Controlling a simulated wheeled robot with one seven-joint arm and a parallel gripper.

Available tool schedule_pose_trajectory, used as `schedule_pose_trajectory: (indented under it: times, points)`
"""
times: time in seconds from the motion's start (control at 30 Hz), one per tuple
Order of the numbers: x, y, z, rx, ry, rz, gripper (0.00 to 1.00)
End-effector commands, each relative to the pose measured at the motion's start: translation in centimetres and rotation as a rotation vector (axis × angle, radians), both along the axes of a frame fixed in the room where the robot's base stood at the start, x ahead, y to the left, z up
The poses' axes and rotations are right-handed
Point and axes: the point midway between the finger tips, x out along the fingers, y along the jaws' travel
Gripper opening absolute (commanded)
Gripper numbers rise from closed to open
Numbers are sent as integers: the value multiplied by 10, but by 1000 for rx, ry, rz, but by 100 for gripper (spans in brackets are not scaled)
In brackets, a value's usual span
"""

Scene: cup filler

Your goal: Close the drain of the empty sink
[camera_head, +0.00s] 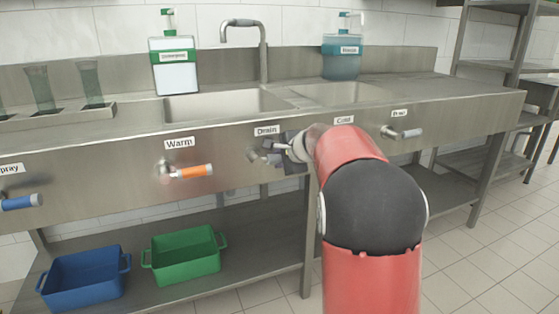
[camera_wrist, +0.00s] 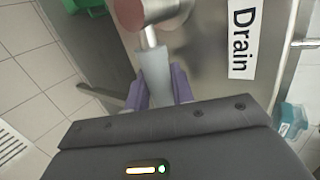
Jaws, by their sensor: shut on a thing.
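The sink has a left basin (camera_head: 225,106) under the curved tap (camera_head: 262,50) and a right basin (camera_head: 345,93). The left basin looks empty from this angle; its bottom is hidden. The "Drain" label (camera_head: 266,130) is on the metal front panel, and it also shows large in the wrist view (camera_wrist: 242,38). Below it is the drain valve with a grey lever handle (camera_wrist: 154,68). My gripper (camera_head: 285,147) is at this valve. In the wrist view its purple finger pads (camera_wrist: 162,88) are shut around the lever's grip. My gripper partly hides the valve in the head view.
On the same panel are an orange "Warm" handle (camera_head: 194,171) to the left and a grey handle (camera_head: 409,133) to the right. A blue crate (camera_head: 85,282) and a green crate (camera_head: 185,262) stand on the lower shelf. Soap bottles stand behind the basins.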

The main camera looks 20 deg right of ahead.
Motion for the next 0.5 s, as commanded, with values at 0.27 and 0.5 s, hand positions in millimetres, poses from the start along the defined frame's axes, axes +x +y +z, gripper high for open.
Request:
schedule_pose_trajectory:
  times: [0.27, 0.5]
  points:
    - [0, 0, 6, -72, -3, 1, 0]
    - [0, 0, 6, -84, -4, 1, 0]
